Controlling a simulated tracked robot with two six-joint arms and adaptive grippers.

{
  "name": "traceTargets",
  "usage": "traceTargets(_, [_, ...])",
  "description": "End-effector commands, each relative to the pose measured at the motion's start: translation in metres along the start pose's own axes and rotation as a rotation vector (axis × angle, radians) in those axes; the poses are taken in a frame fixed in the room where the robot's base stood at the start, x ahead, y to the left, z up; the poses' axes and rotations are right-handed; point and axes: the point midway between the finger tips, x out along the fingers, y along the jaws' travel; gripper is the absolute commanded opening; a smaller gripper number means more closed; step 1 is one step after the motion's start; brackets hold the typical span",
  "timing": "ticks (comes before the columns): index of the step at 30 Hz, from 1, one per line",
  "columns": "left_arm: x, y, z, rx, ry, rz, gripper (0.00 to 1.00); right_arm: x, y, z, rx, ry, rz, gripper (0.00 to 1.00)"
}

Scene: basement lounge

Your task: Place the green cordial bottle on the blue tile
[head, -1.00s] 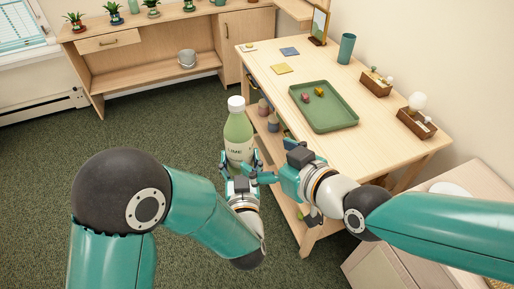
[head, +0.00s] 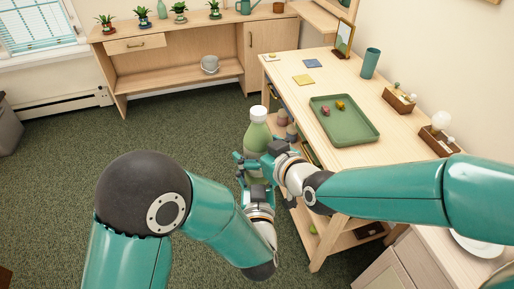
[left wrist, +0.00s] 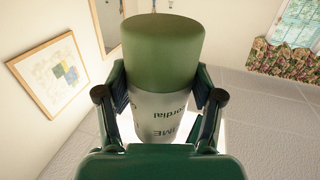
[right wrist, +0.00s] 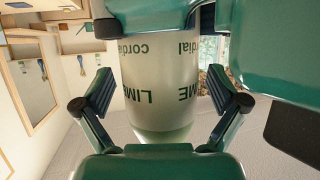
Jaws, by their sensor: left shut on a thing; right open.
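The green cordial bottle (head: 257,135) with a white cap stands upright in my left gripper (head: 254,182), beside the table's left side. In the left wrist view the fingers close on the bottle's label (left wrist: 157,115). My right gripper (head: 250,161) is at the bottle and hides part of it. In the right wrist view its open fingers lie on either side of the bottle (right wrist: 160,85), with gaps showing. The blue tile (head: 313,63) lies flat and bare on the tabletop's far part.
The wooden table (head: 350,163) holds a yellow tile (head: 303,79), a pale tile (head: 270,57), a green tray (head: 345,137) with small items, a teal cup (head: 370,63), a picture frame (head: 344,37) and wooden boxes (head: 400,100). Green carpet (head: 150,135) is clear at left.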

Motion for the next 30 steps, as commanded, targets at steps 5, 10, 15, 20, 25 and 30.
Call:
traceTargets(5, [0.0003,0.0002,-0.0021,-0.002,0.005,0.000,0.01,-0.0001,0.0000,-0.0003,0.000,0.000,0.000,0.96])
traceTargets(10, [0.0003,0.0001,-0.0020,-0.002,0.005,0.000,0.01,-0.0003,0.0000,-0.0003,0.000,0.000,0.000,0.71])
traceTargets(15, [0.0003,0.0001,-0.0021,-0.002,0.006,0.000,0.01,-0.0004,0.0001,-0.0003,0.000,0.000,0.000,0.43])
traceTargets(20, [0.0003,0.0000,-0.0022,-0.002,0.006,-0.001,0.01,-0.0004,0.0002,-0.0003,0.001,0.000,0.000,0.17])
traceTargets(25, [0.0002,0.0000,-0.0022,-0.002,0.005,-0.001,0.78,-0.0006,0.0008,-0.0028,0.000,0.006,0.002,0.00])
traceTargets(30, [0.0001,0.0000,-0.0013,-0.001,0.003,0.000,0.96,-0.0006,0.0007,-0.0027,0.000,0.006,0.002,0.00])
